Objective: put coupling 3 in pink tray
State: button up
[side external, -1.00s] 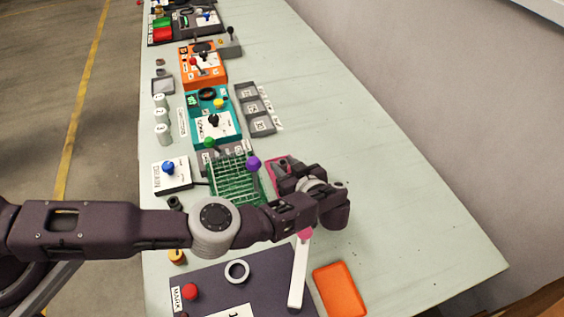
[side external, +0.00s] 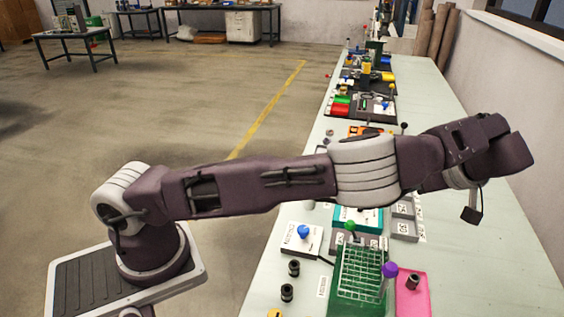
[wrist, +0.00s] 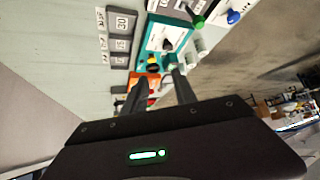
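The pink tray (side external: 418,304) lies at the front right of the green rack in the side view. A short dark coupling (side external: 412,281) stands in it; no number on it is readable. Two black couplings (side external: 293,268) (side external: 287,292) stand on the table left of the rack; I cannot read numbers on them either. My gripper (side external: 472,213) is high above the table, behind and to the right of the tray, apart from everything. In the wrist view my gripper (wrist: 158,85) has its two fingers spread, with nothing visible between them.
A green wire rack (side external: 362,275) with a purple-knobbed post (side external: 389,280) stands beside the tray. A white box with a blue knob (side external: 303,234), a teal station (side external: 360,218) and grey numbered bins (side external: 404,222) lie beyond. The table's right side is clear.

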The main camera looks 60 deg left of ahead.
jog(key=s+a+r+g+h, duration=0.1)
jog(key=s+a+r+h, duration=0.45)
jog(key=a+r, duration=0.35)
jog(key=s+r+m+h, duration=0.35)
jog(key=s+r, duration=0.35)
jog(key=s, duration=0.4)
jog(key=s+d+f+m+t+y, duration=0.1)
jog(key=s+m+t, duration=0.3)
jog(key=s+m, duration=0.7)
jog(key=s+d, duration=0.1)
jog(key=s, duration=1)
jog(key=shift+f, duration=0.15)
jog(key=shift+o, duration=0.5)
